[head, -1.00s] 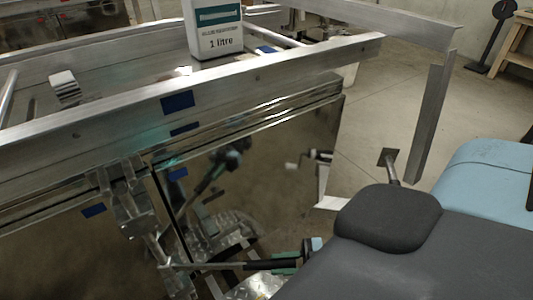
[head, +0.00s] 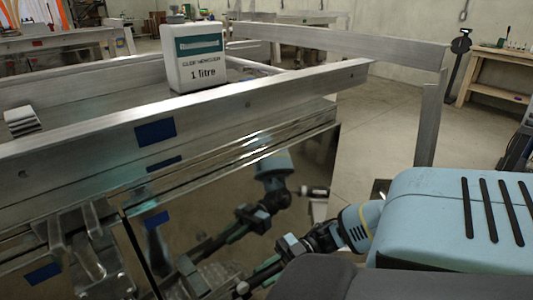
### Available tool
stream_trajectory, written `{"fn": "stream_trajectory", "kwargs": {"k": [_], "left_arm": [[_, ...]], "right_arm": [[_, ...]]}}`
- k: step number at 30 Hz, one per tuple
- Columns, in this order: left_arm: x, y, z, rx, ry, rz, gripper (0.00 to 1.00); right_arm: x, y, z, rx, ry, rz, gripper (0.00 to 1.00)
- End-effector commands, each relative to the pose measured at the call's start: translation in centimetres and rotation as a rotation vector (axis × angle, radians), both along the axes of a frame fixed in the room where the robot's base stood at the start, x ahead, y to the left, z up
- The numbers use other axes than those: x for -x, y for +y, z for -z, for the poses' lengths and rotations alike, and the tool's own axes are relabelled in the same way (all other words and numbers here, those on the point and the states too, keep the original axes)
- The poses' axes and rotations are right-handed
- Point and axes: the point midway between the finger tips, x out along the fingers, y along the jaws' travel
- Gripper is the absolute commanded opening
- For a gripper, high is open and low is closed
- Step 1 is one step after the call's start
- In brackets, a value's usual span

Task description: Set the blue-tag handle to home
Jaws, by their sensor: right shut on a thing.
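Blue tags mark the trailer side: one on the top rail (head: 155,131) and another low at the left (head: 43,273). The metal latch (head: 85,238) of the blue-tag handle is at the lower left, its lower part cut off by the frame. My right gripper (head: 262,276) reaches in from the right at the bottom, shut on the dark handle bar; the grip is small and hard to make out. The shiny side panel (head: 215,215) mirrors the arm and gripper. My left gripper is not in view.
A white 1 litre container (head: 195,60) stands on the trailer bed behind the top rail (head: 260,103). A metal frame post (head: 428,125) rises at the right. Open floor (head: 385,125) lies beyond the trailer, with a wooden bench (head: 490,62) at the far right.

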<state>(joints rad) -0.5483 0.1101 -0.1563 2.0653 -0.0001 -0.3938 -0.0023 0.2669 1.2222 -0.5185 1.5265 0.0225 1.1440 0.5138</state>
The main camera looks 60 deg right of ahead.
Motion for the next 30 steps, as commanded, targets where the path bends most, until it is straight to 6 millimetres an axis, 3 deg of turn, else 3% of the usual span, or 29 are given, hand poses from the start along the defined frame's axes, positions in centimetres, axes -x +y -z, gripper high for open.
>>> {"fn": "stream_trajectory", "kwargs": {"k": [11, 12, 16, 25, 30], "left_arm": [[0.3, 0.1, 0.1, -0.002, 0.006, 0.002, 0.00], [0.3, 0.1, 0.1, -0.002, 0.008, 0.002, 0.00], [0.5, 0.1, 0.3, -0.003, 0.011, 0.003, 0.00], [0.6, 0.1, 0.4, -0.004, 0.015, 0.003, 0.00], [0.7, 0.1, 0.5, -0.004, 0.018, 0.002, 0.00]], "right_arm": [[-0.1, -0.1, 0.0, 0.001, 0.000, -0.001, 0.00], [-0.1, -0.1, 0.0, 0.001, 0.000, -0.001, 0.27], [0.0, -0.1, 0.0, 0.001, 0.000, -0.001, 0.44], [0.1, -0.3, 0.1, 0.002, 0.002, -0.002, 0.45], [1.0, -2.1, 0.2, 0.003, 0.005, 0.000, 0.45]]}}
